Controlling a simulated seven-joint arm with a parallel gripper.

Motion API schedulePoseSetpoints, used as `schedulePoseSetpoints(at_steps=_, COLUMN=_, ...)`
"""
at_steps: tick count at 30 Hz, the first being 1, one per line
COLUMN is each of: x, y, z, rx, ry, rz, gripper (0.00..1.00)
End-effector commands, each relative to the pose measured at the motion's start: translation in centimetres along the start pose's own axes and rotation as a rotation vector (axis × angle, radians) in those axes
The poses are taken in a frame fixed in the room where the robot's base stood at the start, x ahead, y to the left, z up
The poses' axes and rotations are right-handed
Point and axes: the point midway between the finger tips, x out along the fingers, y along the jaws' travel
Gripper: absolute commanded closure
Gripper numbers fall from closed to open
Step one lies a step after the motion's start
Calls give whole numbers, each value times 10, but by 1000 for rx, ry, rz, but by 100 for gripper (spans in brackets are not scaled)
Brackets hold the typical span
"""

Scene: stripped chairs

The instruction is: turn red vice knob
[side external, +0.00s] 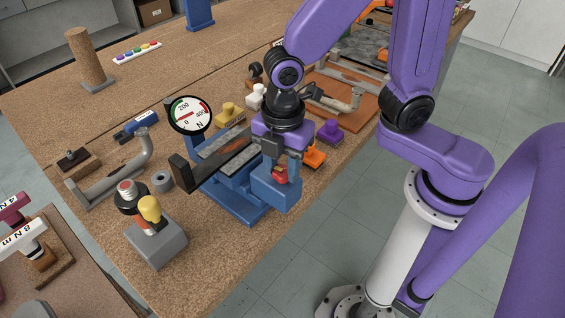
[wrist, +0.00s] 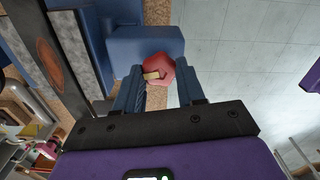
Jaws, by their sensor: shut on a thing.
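The red vice knob (wrist: 159,70) is on the end of the blue vice, with a pale yellow mark on its face. In the side view the knob (side external: 280,175) shows partly behind my gripper's fingers. The blue vice (side external: 238,196) stands near the table's front edge, with grey jaw plates. My gripper (side external: 281,172) points down over the vice's right end. In the wrist view my gripper's two blue fingers (wrist: 160,88) are on either side of the knob and shut on it. Part of the knob is hidden by the fingers.
A round force gauge (side external: 190,115) stands behind the vice. A grey box with red and yellow knobs (side external: 157,243) is at the front left. An orange block (side external: 314,156) and a purple block (side external: 329,131) lie close to the right of my gripper. Floor is open beyond the table's right edge.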

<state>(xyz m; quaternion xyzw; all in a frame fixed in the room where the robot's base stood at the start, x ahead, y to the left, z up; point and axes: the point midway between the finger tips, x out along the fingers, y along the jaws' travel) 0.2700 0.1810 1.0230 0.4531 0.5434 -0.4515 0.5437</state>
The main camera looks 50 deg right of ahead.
Motion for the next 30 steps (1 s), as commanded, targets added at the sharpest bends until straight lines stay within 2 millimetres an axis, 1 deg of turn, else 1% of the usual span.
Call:
schedulePoseSetpoints(at_steps=6, x=0, y=-2, z=0, rx=207, ry=-3, rz=-6, gripper=92)
schedulePoseSetpoints(at_steps=15, x=0, y=-2, z=0, rx=448, ry=-5, rz=-7, gripper=92)
schedulePoseSetpoints(at_steps=21, x=0, y=-3, z=0, rx=555, ry=-6, rz=-8, gripper=92)
schedulePoseSetpoints(at_steps=30, x=0, y=-3, z=0, rx=628, ry=-7, rz=-9, gripper=92)
